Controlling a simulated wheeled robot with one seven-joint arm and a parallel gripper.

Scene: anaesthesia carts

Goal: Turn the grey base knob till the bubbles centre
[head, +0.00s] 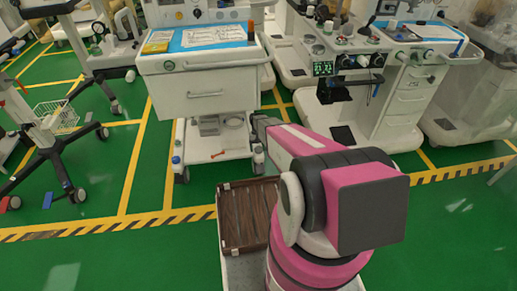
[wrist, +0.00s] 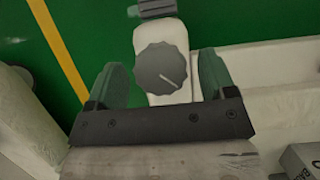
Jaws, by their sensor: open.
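The grey base knob (wrist: 161,68) shows in the wrist view, a ridged round knob on a white base arm. Its white pointer line points to the lower right. My gripper (wrist: 162,62) is open, with one green finger to the left of the knob and one to the right. A gap shows between the knob and each finger, and I see no contact. I cannot tell whether the fingertips are level with the knob or above it. In the head view my arm reaches towards the middle cart's base and hides the knob and gripper. No bubbles are visible.
The middle white cart (head: 205,85) has a low shelf with small items. Another white cart (head: 408,95) stands to its right, a wheeled stand (head: 45,135) to the left. A brown tray (head: 232,240) is near my arm.

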